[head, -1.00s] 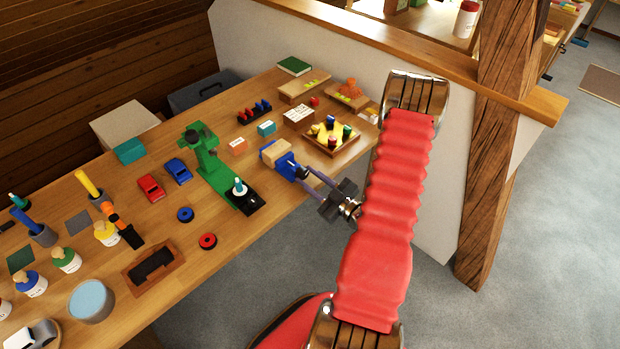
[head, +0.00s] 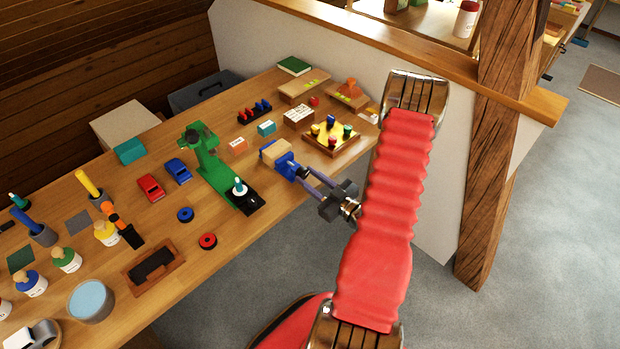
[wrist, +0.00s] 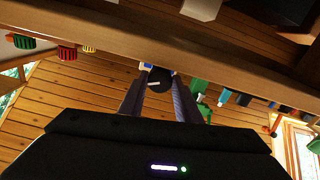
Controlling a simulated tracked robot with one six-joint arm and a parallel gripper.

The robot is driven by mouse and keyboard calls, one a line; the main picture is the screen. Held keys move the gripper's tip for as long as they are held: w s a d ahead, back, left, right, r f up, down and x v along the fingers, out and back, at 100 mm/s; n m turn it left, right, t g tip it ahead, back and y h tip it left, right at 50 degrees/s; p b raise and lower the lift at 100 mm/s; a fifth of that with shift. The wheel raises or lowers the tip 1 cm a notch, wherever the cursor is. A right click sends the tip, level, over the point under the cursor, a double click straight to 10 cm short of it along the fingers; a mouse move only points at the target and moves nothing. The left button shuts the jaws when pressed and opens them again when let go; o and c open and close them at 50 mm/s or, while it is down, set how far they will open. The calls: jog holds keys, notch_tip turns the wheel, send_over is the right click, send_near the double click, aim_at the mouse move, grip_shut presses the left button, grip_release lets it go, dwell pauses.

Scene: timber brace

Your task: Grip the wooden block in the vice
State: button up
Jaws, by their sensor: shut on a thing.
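The blue vice (head: 284,163) sits at the front edge of the workbench in the head view. The pale wooden block (head: 275,151) is at the top of the vice, between its jaws; whether they press on both its sides is too small to tell. My gripper (head: 304,174) reaches in from the right, its two purple-grey fingers shut on the dark knob of the vice's handle. In the wrist view the round black knob (wrist: 159,80) with a white mark lies between the fingertips (wrist: 160,76). The block cannot be made out there.
A green press-like tool (head: 205,160) stands left of the vice. A wooden tray with coloured pieces (head: 345,153) is to its right. Toy cars, jars and boxes crowd the bench (head: 225,250). A timber post (head: 497,150) stands right of my arm. The floor in front is clear.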

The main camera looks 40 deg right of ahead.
jog(key=m, duration=0.6)
jog(key=shift+m, duration=0.3)
dwell(0.4)
jog(key=o, duration=1.1)
jog(key=shift+c, duration=0.2)
jog(key=shift+s, duration=0.15)
jog(key=s, duration=1.3)
jog(key=shift+s+d, duration=0.15)
jog(key=shift+s, duration=0.15)
